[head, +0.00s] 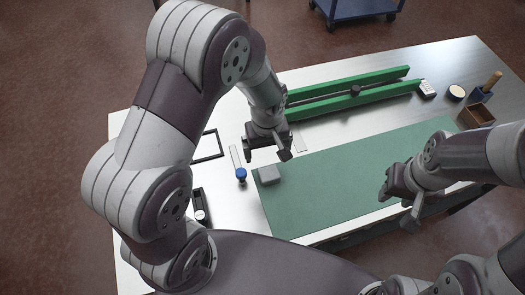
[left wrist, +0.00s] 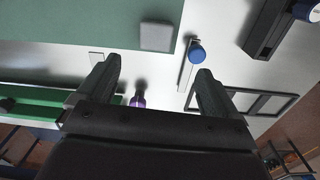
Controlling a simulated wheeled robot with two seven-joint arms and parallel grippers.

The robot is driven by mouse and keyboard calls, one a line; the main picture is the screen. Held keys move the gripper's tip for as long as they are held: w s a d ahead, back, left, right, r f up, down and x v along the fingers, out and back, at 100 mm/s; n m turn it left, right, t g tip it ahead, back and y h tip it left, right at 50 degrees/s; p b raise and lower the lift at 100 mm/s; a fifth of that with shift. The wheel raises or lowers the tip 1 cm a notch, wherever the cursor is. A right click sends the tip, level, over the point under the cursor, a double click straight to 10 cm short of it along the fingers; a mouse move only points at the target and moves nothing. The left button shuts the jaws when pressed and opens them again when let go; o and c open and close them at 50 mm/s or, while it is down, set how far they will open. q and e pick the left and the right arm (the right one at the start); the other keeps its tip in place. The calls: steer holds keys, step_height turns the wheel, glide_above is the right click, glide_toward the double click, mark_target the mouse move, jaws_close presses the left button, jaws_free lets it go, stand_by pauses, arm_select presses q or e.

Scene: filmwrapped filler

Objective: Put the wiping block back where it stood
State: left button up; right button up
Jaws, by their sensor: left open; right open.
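A pale grey block (head: 269,174), which looks like the wiping block, lies flat on the left end of the green mat (head: 340,182). It also shows near the top of the left wrist view (left wrist: 156,37), on the mat's corner. My left gripper (head: 268,154) is open and empty, above and slightly behind the block in the head view. In the left wrist view, its fingers (left wrist: 158,68) are spread, with the block beyond them and nothing held. My right gripper (head: 398,208) is open and empty over the right part of the mat.
A blue-knobbed strip (head: 241,175) lies left of the block. A black frame (head: 208,147) and black holder (head: 200,207) are farther left. Green rails (head: 350,96) run behind the mat. A purple object (left wrist: 138,101) shows between my left fingers. A wooden box (head: 476,116) stands far right.

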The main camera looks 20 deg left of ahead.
arm_select(q)
steer(key=s+a+r+m+t, duration=0.1)
steer(key=s+a+r+m, duration=0.5)
steer(key=s+r, duration=0.2)
steer(key=shift+a+r, duration=0.25)
steer(key=shift+r, duration=0.05)
